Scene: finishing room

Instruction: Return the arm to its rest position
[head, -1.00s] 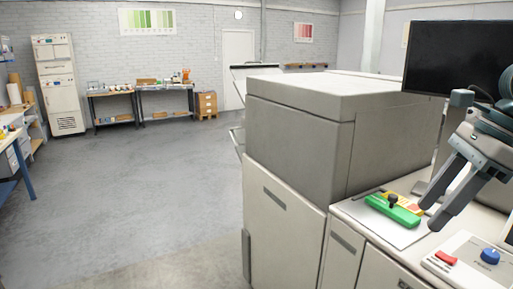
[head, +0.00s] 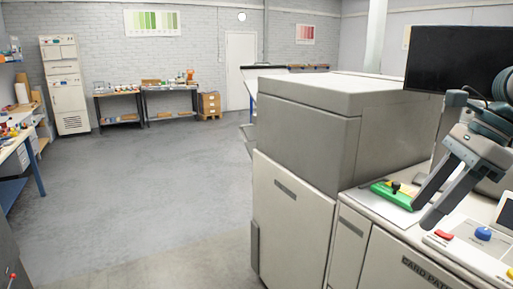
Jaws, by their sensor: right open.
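My right gripper (head: 425,208) is at the right of the head view, with its two dark fingers spread and pointing down and left. Nothing is between the fingers. It hangs over the machine's light worktop. Behind the fingers, a green device with a black knob (head: 397,190) lies on the worktop, partly hidden by the upper finger. My left gripper is not in view.
A large grey machine (head: 310,125) stands left of the arm, and a black monitor (head: 455,57) is behind it. A control panel with a red button and a blue knob (head: 483,234) is below the gripper. The grey floor (head: 150,190) at left is clear.

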